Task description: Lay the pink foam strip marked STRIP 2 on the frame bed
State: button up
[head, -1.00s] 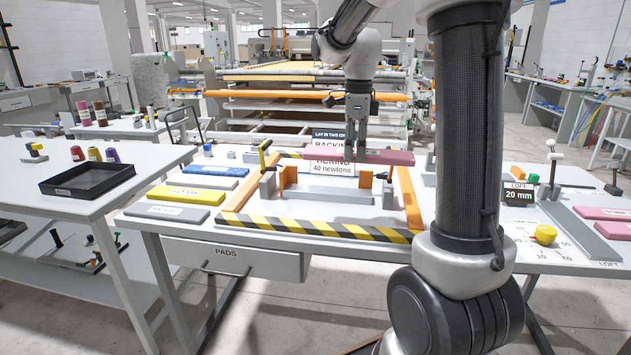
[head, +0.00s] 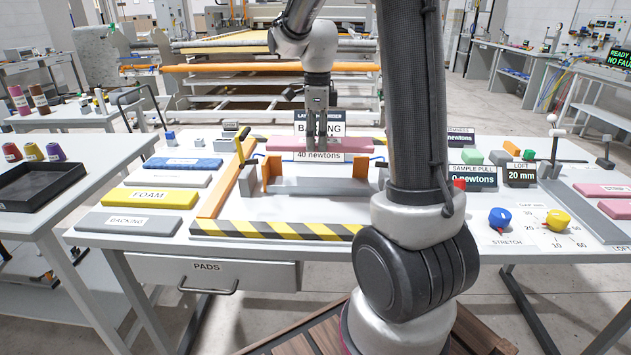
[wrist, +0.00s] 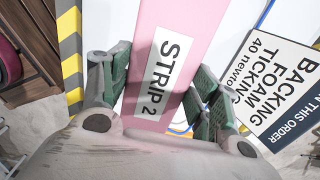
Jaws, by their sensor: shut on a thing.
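The pink foam strip (head: 283,144) is gripped by my gripper (head: 322,150). In the wrist view my gripper (wrist: 160,90) has a finger on each side of the strip (wrist: 190,25), and its label reads STRIP 2. In the head view the strip lies level across the back of the frame bed (head: 275,229), in front of the order sign. It looks raised, but its height above the bed is unclear. The bed has orange side rails and a yellow-black front edge.
The order sign (head: 319,130) stands behind the strip. Yellow (head: 150,198), grey (head: 130,223) and blue pads lie left of the bed. Displays (head: 473,177), a blue knob (head: 500,219) and a yellow knob (head: 557,219) are at the right, with more pink strips (head: 603,190) beyond.

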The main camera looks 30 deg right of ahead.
aim_at(316, 183)
notch_tip(316, 183, down, 11)
dwell(0.5)
jog(key=shift+f, duration=0.15)
jog(key=o, duration=0.8)
jog(key=shift+c, duration=0.2)
jog(key=shift+w, duration=0.1)
